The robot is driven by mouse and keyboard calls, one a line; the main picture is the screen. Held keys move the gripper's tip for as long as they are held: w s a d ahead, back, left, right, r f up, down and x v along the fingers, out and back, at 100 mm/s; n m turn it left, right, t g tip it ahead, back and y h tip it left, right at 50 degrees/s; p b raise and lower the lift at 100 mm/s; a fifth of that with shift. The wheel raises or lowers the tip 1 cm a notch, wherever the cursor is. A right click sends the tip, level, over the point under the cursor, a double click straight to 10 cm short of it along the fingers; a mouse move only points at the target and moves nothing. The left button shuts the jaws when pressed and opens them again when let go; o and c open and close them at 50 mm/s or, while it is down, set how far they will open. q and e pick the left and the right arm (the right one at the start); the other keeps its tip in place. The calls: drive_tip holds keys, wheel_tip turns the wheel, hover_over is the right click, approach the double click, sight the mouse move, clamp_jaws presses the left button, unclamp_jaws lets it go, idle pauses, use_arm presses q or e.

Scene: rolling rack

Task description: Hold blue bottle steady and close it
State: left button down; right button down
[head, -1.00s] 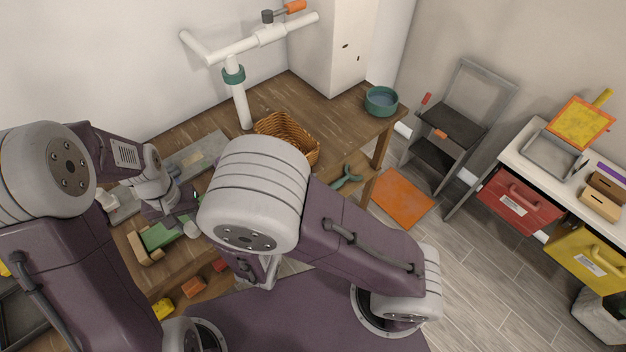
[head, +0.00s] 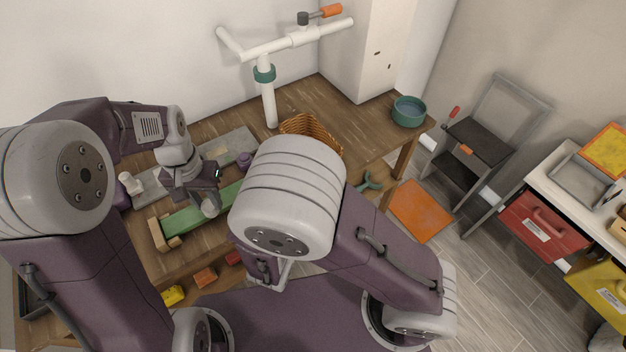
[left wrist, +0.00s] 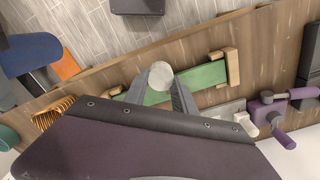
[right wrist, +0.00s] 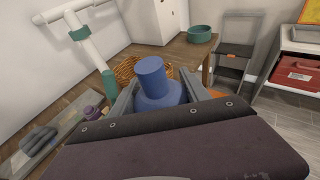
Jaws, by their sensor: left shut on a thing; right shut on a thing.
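The blue bottle (right wrist: 158,88) is between the fingers of my right gripper (right wrist: 158,98) in the right wrist view. Its neck points up and its plain blue top shows no white cap. My left gripper (left wrist: 160,88) is shut on a round whitish cap-like piece (left wrist: 160,75). In the head view my left gripper (head: 205,190) is over the workbench with this white piece (head: 211,206) at its tips. My right gripper and the bottle are hidden behind my forearm there. A blue rounded shape (left wrist: 30,55), probably the bottle, shows at the left wrist view's left edge, apart from the left gripper.
A wooden workbench (head: 345,140) carries a green beam (head: 190,219) with wooden ends, a wicker basket (head: 318,133), a teal bowl (head: 409,111) and a white pipe stand (head: 268,100). A purple clamp-like tool (left wrist: 270,108) lies on a grey plate. Drawers stand at the right.

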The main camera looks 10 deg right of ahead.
use_arm(q)
drive_tip(key=s+d+r+m, duration=0.1)
drive_tip(key=d+r+m, duration=0.2)
drive_tip(key=d+r, duration=0.2)
drive_tip(key=s+d+r+m, duration=0.1)
drive_tip(key=d+r+m, duration=0.2)
drive_tip(key=d+r, duration=0.3)
drive_tip(key=d+r+m, duration=0.2)
drive_tip(key=d+r, duration=0.3)
drive_tip(key=d, duration=0.8)
drive_tip(key=shift+s+r+m, duration=0.35)
drive_tip(key=shift+s+m, duration=0.05)
drive_tip(key=shift+f, duration=0.1)
drive_tip(key=shift+f, duration=1.95)
drive_tip(key=shift+f, duration=0.85)
drive_tip(key=shift+f, duration=0.6)
